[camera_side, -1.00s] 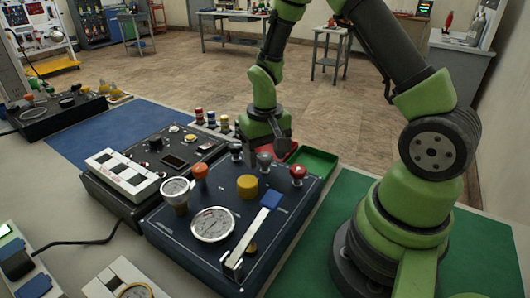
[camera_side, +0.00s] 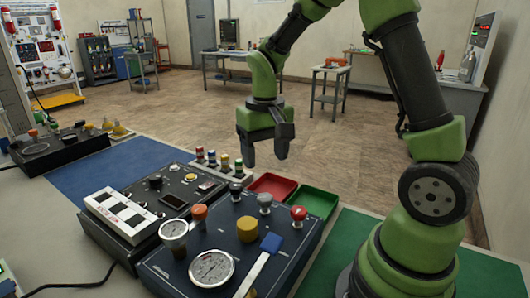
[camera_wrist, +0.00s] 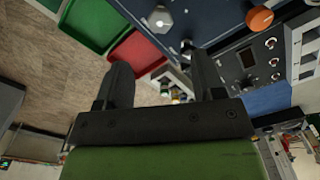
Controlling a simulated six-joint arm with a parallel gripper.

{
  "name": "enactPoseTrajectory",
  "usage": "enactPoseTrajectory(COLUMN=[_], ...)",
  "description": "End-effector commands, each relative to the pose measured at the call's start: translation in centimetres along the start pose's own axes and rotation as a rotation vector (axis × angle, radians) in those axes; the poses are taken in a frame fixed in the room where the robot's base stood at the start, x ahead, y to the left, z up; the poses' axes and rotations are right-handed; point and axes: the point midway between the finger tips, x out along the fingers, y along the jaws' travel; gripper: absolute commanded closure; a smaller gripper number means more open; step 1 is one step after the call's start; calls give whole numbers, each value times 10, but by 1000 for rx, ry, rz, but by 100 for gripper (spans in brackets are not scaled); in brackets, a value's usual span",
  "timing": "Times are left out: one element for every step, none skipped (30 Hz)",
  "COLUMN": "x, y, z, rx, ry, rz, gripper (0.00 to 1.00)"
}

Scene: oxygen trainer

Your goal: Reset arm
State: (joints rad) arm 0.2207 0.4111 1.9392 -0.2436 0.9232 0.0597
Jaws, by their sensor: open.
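My gripper (camera_side: 265,155) hangs above and behind the panels in the side view, fingers pointing down. It is open and empty, its two dark fingers apart, and touches nothing. In the wrist view my gripper (camera_wrist: 160,85) shows both fingers spread with nothing between them. The dark blue panel (camera_side: 200,250) lies in front of it, with gauges, an orange knob (camera_side: 200,212), a yellow knob (camera_side: 247,228), a red knob (camera_side: 298,215) and a blue-ended lever (camera_side: 268,245).
A red tray (camera_side: 272,184) and a green tray (camera_side: 318,200) lie behind the blue panel. A black panel (camera_side: 172,200) with a white block (camera_side: 118,210) stands to its left. Several coloured-top pegs (camera_side: 212,158) stand in a rack behind. The air around my gripper is clear.

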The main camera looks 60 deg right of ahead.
Motion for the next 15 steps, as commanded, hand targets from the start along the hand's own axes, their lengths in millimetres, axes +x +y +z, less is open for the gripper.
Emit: enactPoseTrajectory(x=[0, 0, 0, 0, 0, 0, 0, -1, -4, -7, -11, -18, -25, -33, -44], y=[0, 0, 0, 0, 0, 0, 0, 0, -1, -2, -3, -4, -6, -8, -10], z=[0, 0, 0, 0, 0, 0, 0, 0, 1, 2, 4, 8, 12, 17, 24], rx=[0, 0, -1, 0, 0, 0, 0, -1, -2, -4, -6, -11, -15, -20, -27], ry=[0, 0, 0, 0, 0, 0, 1, 3, 8, 16, 26, 43, 60, 79, 108], rz=[0, 0, 0, 0, 0, 0, 0, -1, -5, -9, -15, -26, -37, -49, -70], gripper=[37, 37, 37, 37, 37, 37, 37, 37, 37, 37, 37, 37, 37, 37, 37])
